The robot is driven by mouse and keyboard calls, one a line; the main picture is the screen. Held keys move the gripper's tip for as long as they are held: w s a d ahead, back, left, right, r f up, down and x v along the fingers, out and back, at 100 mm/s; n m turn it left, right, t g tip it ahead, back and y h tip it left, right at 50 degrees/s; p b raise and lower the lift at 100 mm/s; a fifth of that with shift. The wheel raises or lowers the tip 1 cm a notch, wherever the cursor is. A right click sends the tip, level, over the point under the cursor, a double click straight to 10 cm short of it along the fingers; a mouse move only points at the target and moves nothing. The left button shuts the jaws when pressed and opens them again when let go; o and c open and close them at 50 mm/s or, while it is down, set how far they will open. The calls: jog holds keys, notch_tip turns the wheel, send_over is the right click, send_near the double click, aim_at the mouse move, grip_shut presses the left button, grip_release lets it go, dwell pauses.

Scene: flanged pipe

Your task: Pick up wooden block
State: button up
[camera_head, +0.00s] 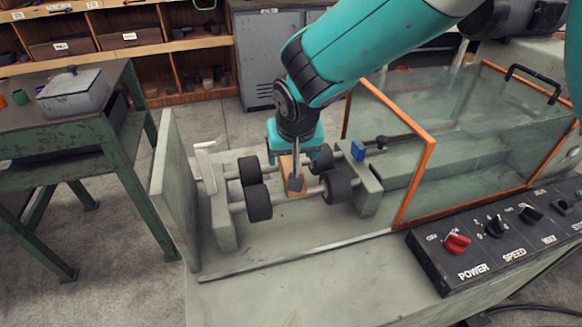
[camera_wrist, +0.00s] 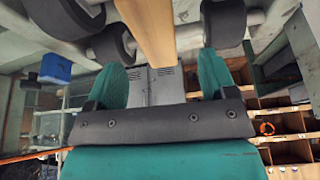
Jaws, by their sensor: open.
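The wooden block (camera_head: 286,168) is a light brown piece between the black rollers of the machine bed, partly hidden by my gripper in the head view. My gripper (camera_head: 295,158) is above and around that spot, pointing down. In the wrist view, the block (camera_wrist: 150,30) runs in from the top edge, near the space between my two teal fingertips (camera_wrist: 162,75). The fingers are spread and open. Whether either finger touches the block cannot be told.
Black rollers (camera_head: 258,202) on metal rods flank the block closely. A grey upright plate (camera_head: 174,190) stands at left. An orange-framed glass guard (camera_head: 415,185) is at right, near a small blue part (camera_head: 358,151). A control panel (camera_head: 500,240) lies front right. The front bed is clear.

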aim_at(291, 164)
jog(key=p+x, duration=0.1)
jog(key=x, duration=0.5)
jog(key=shift+w+d+f, duration=0.1)
jog(key=shift+w+f, duration=0.05)
jog(key=shift+w, duration=0.1)
jog(key=shift+c, duration=0.4)
jog(key=c, duration=1)
